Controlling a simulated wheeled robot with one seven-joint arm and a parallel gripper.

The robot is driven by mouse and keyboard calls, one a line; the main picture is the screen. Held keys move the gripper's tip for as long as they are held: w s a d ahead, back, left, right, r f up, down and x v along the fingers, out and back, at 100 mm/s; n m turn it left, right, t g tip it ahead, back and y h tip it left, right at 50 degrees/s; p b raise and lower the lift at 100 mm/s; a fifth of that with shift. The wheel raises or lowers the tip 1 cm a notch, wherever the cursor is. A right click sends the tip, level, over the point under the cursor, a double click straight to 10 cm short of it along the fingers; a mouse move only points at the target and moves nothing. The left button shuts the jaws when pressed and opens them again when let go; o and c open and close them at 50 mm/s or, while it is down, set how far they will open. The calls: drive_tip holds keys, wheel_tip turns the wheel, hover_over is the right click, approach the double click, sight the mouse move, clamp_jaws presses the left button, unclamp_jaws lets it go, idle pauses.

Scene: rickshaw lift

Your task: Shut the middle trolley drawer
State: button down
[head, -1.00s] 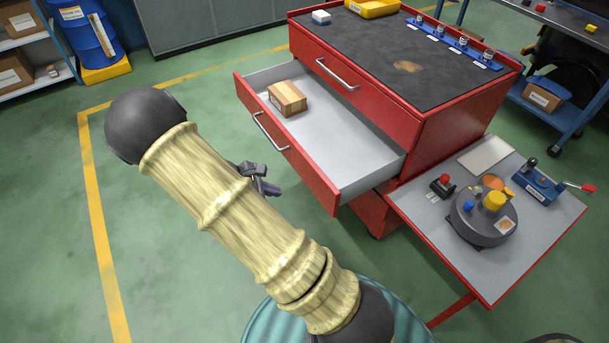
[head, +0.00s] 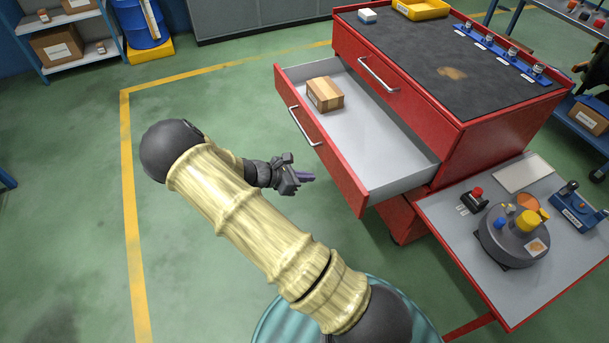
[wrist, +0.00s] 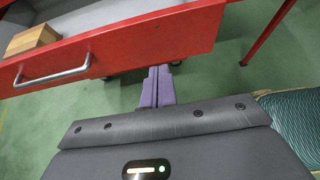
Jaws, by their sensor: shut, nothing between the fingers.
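The red trolley (head: 455,150) stands right of centre in the head view. Its middle drawer (head: 335,167) is pulled far out towards the left, below a closed top drawer. A cardboard box (head: 325,94) lies inside the open drawer, near its far left end. My gripper (head: 308,178) is shut and empty, just in front of the drawer's red front and apart from its handle (head: 303,126). In the wrist view the shut purple fingers (wrist: 157,72) point at the lower edge of the drawer front (wrist: 160,42), right of the handle (wrist: 52,73). Whether they touch it I cannot tell.
A grey side shelf (head: 450,215) with a round grey device (head: 512,243) juts out at the trolley's right. A yellow tray (head: 420,9) sits on the trolley top. Green floor (head: 190,100) left of the drawer is clear. Shelves (head: 72,50) and a blue drum (head: 138,22) stand at the back left.

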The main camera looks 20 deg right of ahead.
approach(343, 174)
wheel_tip(343, 174, down, 3)
drive_tip(key=d, duration=0.5)
drive_tip(key=shift+r, duration=0.1)
drive_tip(key=shift+d, duration=0.3)
drive_tip(key=shift+w, duration=0.1)
